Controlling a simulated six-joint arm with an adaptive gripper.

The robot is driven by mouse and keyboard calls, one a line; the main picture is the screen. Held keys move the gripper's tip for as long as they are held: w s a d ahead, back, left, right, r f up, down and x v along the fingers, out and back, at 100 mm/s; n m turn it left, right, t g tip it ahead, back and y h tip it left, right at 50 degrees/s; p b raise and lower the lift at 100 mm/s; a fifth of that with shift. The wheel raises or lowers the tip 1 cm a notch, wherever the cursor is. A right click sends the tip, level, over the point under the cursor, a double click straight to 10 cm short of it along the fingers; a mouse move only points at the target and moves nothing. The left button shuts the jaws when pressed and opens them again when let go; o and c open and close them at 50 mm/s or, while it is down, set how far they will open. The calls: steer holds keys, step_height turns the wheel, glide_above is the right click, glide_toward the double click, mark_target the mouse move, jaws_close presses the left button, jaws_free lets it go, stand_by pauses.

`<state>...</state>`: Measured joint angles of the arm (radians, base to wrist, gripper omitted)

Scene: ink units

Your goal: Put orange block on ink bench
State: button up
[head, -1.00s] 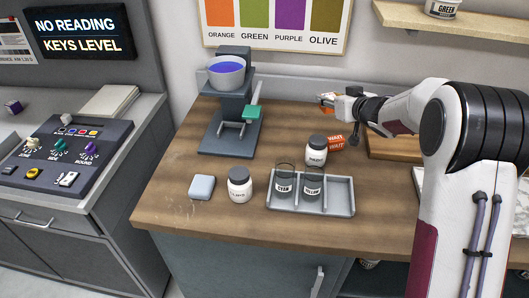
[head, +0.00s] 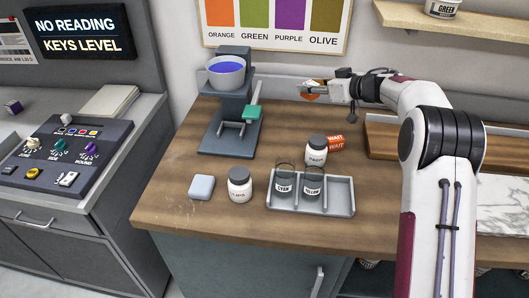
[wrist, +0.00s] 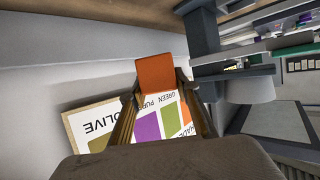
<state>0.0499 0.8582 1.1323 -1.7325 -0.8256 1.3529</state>
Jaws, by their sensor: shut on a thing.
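My gripper (head: 313,87) is shut on an orange block (wrist: 162,74), which shows between the two fingers in the wrist view. In the head view only a small part of the orange block (head: 312,97) shows at the fingertips. The gripper holds it in the air near the wall, above the back of the wooden ink bench (head: 185,178), to the right of the stand with the ink bowl. The block appears clear of the bench top.
A dark stand (head: 232,112) holds a bowl of blue ink (head: 226,72). An orange WAIT piece (head: 335,142), a white-labelled jar (head: 316,150), another jar (head: 240,184), a pale block (head: 201,187) and a tray (head: 340,198) with two vials stand on the bench. The back middle is clear.

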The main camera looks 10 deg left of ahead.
steer(key=shift+w+a+f+n+g+y, duration=0.1)
steer(key=shift+a+f+n+g+y, duration=0.2)
steer(key=shift+a+f+n+g, duration=0.15)
steer(key=shift+s+a+f+n+g+y, duration=0.1)
steer(key=shift+s+f+n+g+y, duration=0.2)
steer(key=shift+f+n+g, duration=0.2)
steer(key=shift+s+a+f+n+g+y, duration=0.15)
steer(key=shift+s+f+n+g+y, duration=0.1)
steer(key=shift+s+f+n+g, duration=0.25)
steer(key=shift+s+a+f+n+g+y, duration=0.15)
steer(key=shift+s+f+n+g+y, duration=0.1)
steer(key=shift+s+f+n+g, duration=0.25)
steer(key=shift+s, duration=0.1)
steer(key=shift+f, duration=3)
steer(key=shift+f, duration=1.9)
steer(key=shift+f, duration=0.15)
